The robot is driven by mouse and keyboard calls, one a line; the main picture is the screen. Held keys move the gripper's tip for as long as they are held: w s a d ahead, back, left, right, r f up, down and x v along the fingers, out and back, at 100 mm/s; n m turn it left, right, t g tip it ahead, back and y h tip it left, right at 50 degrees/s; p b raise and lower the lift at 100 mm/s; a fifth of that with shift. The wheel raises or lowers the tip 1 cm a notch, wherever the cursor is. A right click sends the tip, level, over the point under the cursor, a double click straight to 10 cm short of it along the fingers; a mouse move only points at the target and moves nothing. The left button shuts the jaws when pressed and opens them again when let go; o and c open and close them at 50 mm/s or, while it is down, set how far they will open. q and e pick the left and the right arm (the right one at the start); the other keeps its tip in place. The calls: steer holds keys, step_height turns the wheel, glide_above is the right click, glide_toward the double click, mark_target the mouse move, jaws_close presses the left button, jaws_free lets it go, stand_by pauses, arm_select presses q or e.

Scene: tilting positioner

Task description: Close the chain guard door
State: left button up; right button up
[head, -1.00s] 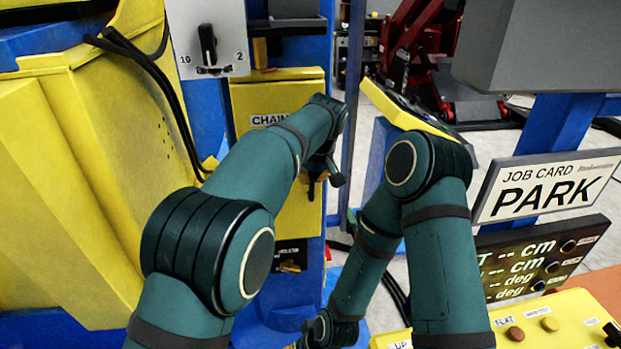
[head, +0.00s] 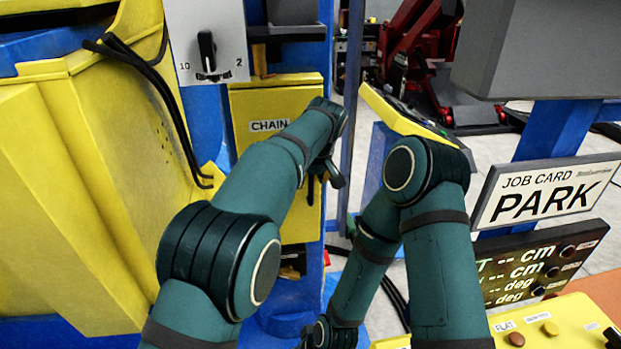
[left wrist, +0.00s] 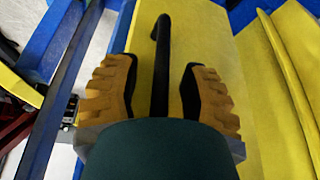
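The chain guard door (head: 240,150) is the yellow panel labelled CHAIN, left of centre in the head view. It also fills the middle of the left wrist view (left wrist: 215,45). I cannot tell whether it stands flush or slightly ajar. Its black handle (left wrist: 160,60) is a bar that bends at its far end. My left gripper (left wrist: 160,78) is open, with one orange finger on each side of the handle and gaps between. In the head view, my left forearm hides part of the door and most of the gripper. My right gripper is out of view.
A grey plate with a black dial (head: 207,50) is above the door. Black cables (head: 150,85) hang at its left. A blue post (head: 352,90) stands at its right, near my right arm. A JOB CARD PARK sign (head: 545,190) and a yellow button panel (head: 560,325) are at the right.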

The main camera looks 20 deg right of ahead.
arm_select(q)
steer(key=shift+s, duration=0.15)
steer(key=v, duration=1.2)
